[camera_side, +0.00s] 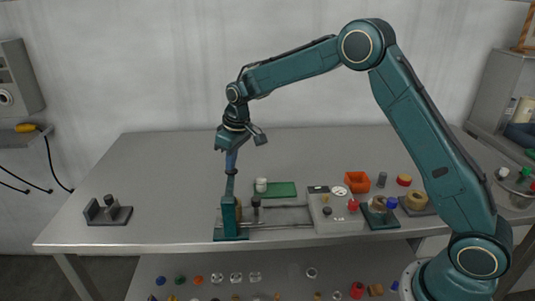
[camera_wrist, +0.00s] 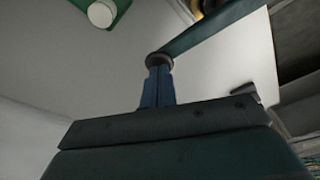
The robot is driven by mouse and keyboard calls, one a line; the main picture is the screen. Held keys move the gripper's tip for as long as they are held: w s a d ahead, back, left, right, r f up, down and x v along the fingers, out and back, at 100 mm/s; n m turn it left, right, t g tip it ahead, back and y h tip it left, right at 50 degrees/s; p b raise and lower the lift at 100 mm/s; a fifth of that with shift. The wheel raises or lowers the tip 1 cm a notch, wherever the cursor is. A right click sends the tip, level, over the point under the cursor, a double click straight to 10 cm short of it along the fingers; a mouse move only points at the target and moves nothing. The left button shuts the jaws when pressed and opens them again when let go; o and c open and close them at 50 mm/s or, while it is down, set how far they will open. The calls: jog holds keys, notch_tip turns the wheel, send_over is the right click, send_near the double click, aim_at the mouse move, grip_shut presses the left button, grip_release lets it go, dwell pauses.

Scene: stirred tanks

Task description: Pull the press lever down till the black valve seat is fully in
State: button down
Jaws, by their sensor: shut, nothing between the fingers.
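The press (camera_side: 230,216) stands on a teal base at the front of the bench, left of centre. Its teal lever (camera_side: 230,187) points up, with a dark knob at its top end. My gripper (camera_side: 231,168) is shut and empty, pointing down with its blue fingertips at the knob. In the wrist view the closed fingers (camera_wrist: 158,72) meet the dark knob (camera_wrist: 158,61), and the lever (camera_wrist: 215,32) runs off to the upper right. I cannot tell whether they press on it or only sit close. I cannot make out the black valve seat or how far in it is.
A grey box (camera_side: 334,212) with a dial is joined to the press by rods. A green board (camera_side: 282,189) with a white-capped jar (camera_side: 261,185) lies behind. A dark bracket (camera_side: 109,211) sits at left. An orange bin (camera_side: 357,182) is at right. The bench between bracket and press is clear.

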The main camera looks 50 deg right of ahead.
jog(key=shift+s+f, duration=0.1)
jog(key=shift+f, duration=1)
jog(key=shift+r, duration=0.2)
jog(key=shift+w+v, duration=0.2)
jog(key=shift+v, duration=0.85)
jog(key=shift+w+v, duration=0.25)
jog(key=shift+v, duration=0.75)
jog(key=shift+w+a+r, duration=0.1)
jog(key=shift+r, duration=0.55)
jog(key=w+v, duration=0.1)
jog(key=v, duration=0.6)
jog(key=shift+w+a+r, duration=0.2)
jog(key=shift+r, duration=0.05)
jog(key=shift+s+r, duration=0.1)
